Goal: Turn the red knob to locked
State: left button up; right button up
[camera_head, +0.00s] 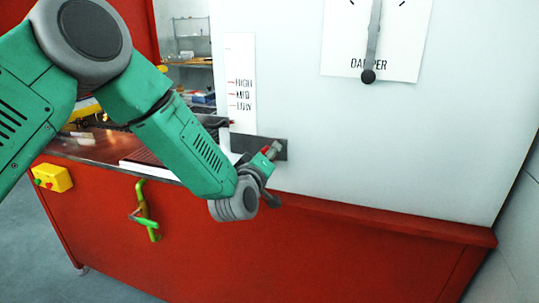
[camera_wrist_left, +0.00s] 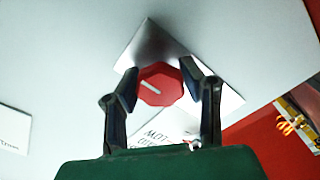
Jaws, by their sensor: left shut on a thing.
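The red knob (camera_wrist_left: 160,85) is octagonal with a white pointer line and sits on a grey metal plate (camera_wrist_left: 147,40) on the pale wall. My left gripper (camera_wrist_left: 160,86) has its two dark fingers on either side of the knob, shut on it. In the head view my left gripper (camera_head: 271,155) is at the dark plate (camera_head: 280,148), and only a little red of the knob (camera_head: 265,151) shows. A white label with partly readable lettering (camera_wrist_left: 165,130) lies beside the knob in the wrist view. My right gripper is not in view.
A DAMPER panel with a lever (camera_head: 368,76) is upper right. A red ledge (camera_head: 400,222) runs below. A yellow button box (camera_head: 53,177) and a green handle (camera_head: 147,210) are at left.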

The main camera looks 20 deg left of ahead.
pick_arm(q)
jog(key=o, duration=1.2)
jog(key=shift+s+d+f, duration=0.1)
jog(key=shift+f, duration=0.35)
jog(key=shift+r, duration=0.15)
jog(key=shift+s+r, duration=0.1)
jog(key=s, duration=1.1)
jog(key=shift+s+a, duration=0.25)
jog(key=shift+s, duration=0.05)
